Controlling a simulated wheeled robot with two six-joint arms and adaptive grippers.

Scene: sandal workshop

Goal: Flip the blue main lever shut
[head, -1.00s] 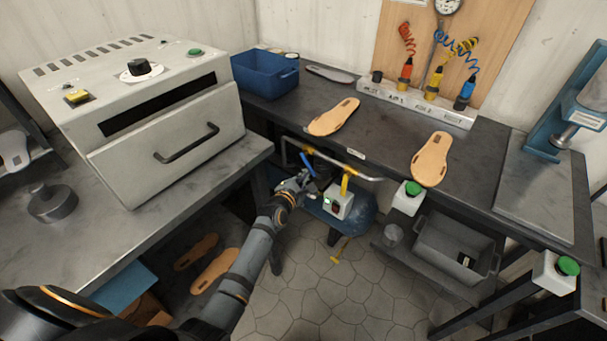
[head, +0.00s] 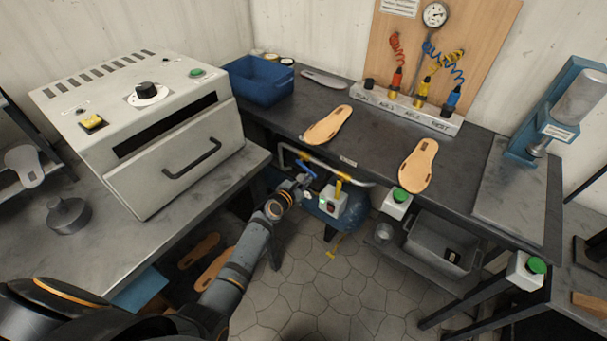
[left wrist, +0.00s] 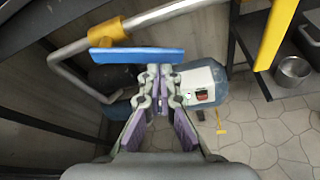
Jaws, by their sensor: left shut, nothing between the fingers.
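The blue main lever (head: 307,170) sits on the pipe under the back bench and slants down to the right. In the left wrist view the blue lever (left wrist: 137,56) lies as a flat bar below a yellow valve body (left wrist: 108,31), at an angle to the pipe. My left gripper (head: 303,182) is at the lever. Its fingers are shut and empty, with the tips (left wrist: 159,70) right at the bar's near edge; I cannot tell whether they touch it. My right gripper is out of view.
The metal pipe (head: 357,182) runs along the bench front with a yellow lever (head: 338,189) hanging to the right. A blue compressor tank with a white switch box (head: 331,200) is below. An oven (head: 165,160) stands left. Soles lie on the bench (head: 419,165).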

